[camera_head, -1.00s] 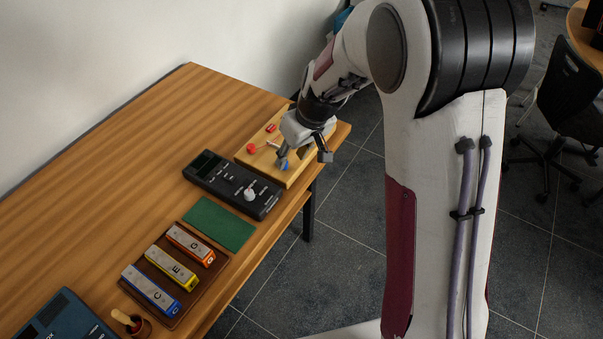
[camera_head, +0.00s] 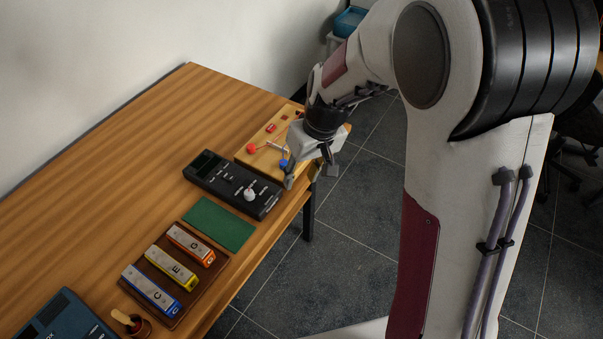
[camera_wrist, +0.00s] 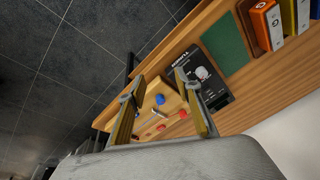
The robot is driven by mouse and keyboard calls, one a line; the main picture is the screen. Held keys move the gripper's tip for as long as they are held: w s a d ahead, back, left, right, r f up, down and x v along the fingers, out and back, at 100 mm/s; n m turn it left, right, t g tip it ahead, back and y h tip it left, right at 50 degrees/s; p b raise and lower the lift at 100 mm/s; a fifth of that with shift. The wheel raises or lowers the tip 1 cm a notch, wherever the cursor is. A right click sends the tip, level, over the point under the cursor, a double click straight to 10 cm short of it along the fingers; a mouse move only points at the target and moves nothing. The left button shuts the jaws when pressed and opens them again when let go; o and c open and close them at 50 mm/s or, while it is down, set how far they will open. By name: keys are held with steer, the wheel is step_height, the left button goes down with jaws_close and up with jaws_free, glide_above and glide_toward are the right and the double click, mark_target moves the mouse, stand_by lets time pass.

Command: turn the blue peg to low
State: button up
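The blue peg (camera_head: 284,163) is a small round-topped piece on the light wooden board (camera_head: 262,158) at the table's far right corner. In the wrist view the blue peg (camera_wrist: 160,99) shows between my two fingers, beyond a metal lever. My gripper (camera_head: 310,177) is open, with its fingers apart and nothing between them that it grips. It hangs over the board's right edge, just right of the blue peg in the head view. Whether a finger touches the peg cannot be told. I cannot read any "low" mark on the board.
A red round knob (camera_head: 251,148) and a red block (camera_head: 271,128) are also on the board. A black instrument (camera_head: 215,181) with a white knob stands close beside it. A green mat (camera_head: 218,223) and a brown tray (camera_head: 222,262) with chime bars lie nearer.

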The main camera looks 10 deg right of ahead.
steer(key=n+t+y, duration=0.1)
steer(key=n, duration=0.6)
glide_toward(283, 162)
steer(key=shift+f, duration=0.35)
steer(key=shift+f, duration=0.15)
stand_by(0.3)
steer(key=shift+x, duration=3.7)
steer(key=shift+a, duration=0.1)
jaws_close()
